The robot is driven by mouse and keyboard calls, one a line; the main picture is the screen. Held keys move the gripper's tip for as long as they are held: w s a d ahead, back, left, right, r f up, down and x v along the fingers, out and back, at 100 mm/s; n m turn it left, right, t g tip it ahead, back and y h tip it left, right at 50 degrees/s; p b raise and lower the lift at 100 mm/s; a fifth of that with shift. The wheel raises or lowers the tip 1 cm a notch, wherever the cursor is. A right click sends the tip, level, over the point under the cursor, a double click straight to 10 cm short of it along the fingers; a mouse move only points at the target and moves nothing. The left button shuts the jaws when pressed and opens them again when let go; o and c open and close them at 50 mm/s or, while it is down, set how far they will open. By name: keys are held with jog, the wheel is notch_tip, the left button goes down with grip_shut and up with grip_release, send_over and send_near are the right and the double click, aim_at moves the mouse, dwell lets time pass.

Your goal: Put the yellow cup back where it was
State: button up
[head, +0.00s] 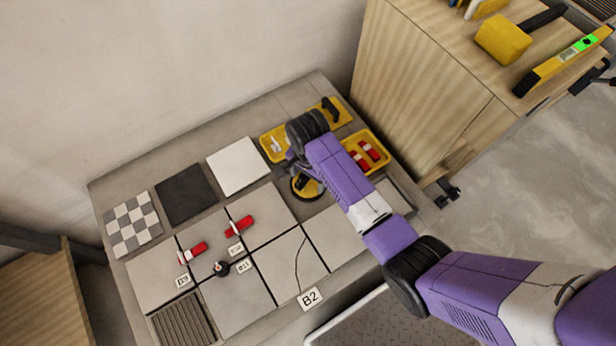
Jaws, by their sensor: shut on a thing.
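The yellow cup (307,190), a round yellow and black piece, shows just below my wrist in the head view. It is at the right part of the tiled bench, near the yellow trays. My gripper (294,172) is at the cup and shut on it. The arm and wrist cover part of both, so the fingers' hold is mostly hidden. I cannot tell whether the cup touches the surface under it.
A yellow tray (272,151) lies behind my wrist. Another yellow tray (381,158) holds red pieces to the right. Red clamps (240,226) and labels lie on the pale tiles at left. A wooden cabinet (420,90) stands close on the right.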

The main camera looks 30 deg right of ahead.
jog(key=o, duration=1.5)
jog(key=shift+f, duration=0.1)
notch_tip(320, 180, up, 12)
jog(key=p, duration=0.3)
